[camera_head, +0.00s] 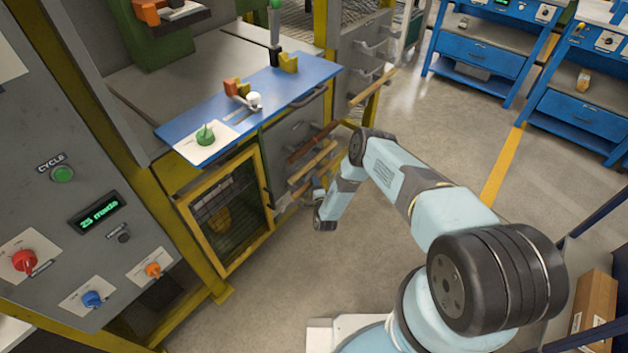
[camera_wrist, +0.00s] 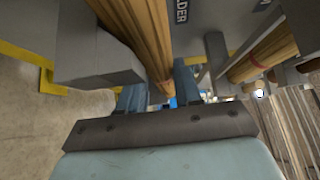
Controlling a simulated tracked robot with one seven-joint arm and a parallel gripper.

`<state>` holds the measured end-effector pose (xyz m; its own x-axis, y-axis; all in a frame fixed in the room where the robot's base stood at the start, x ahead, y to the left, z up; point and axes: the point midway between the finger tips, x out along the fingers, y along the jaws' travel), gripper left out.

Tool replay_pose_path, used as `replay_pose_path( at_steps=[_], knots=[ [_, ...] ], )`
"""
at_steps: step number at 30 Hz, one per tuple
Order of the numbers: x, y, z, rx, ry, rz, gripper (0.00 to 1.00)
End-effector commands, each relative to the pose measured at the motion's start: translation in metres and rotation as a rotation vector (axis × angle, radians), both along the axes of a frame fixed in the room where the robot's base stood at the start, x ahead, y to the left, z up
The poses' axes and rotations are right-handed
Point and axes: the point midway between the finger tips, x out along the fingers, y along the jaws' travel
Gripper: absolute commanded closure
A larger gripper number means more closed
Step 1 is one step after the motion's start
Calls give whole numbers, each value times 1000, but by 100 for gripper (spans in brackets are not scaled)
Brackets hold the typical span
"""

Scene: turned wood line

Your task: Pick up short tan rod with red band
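In the wrist view, a tan rod or tight bundle of rods (camera_wrist: 142,35) runs down from the top towards my gripper (camera_wrist: 160,92). Its near end lies between the two blue-grey fingers, which stand apart; I see no clear grip on it. A small reddish mark shows near that end. A second tan rod (camera_wrist: 270,52) at right has a reddish band. I cannot tell which is the short one. In the head view, my gripper (camera_head: 318,205) is low beside the machine, close to several tan rods (camera_head: 316,160); its fingers are unclear there.
A longer tan rod (camera_head: 372,88) and a dark brown rod (camera_head: 312,142) stick out from the machine side. Grey holder blocks (camera_wrist: 105,65) flank the rod in the wrist view. A yellow-framed mesh door (camera_head: 228,215) stands left of my gripper. Floor (camera_head: 400,260) at right is clear.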

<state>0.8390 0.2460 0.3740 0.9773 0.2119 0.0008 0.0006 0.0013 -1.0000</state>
Motion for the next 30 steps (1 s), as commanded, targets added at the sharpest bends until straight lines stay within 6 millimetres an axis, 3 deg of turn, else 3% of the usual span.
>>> replay_pose_path(
  at_steps=[9,23,30],
  knots=[
    [-1,0,-1,-1,4,1,100],
    [-2,1,-1,-2,6,2,100],
    [-1,1,18,-1,4,3,100]
  ],
)
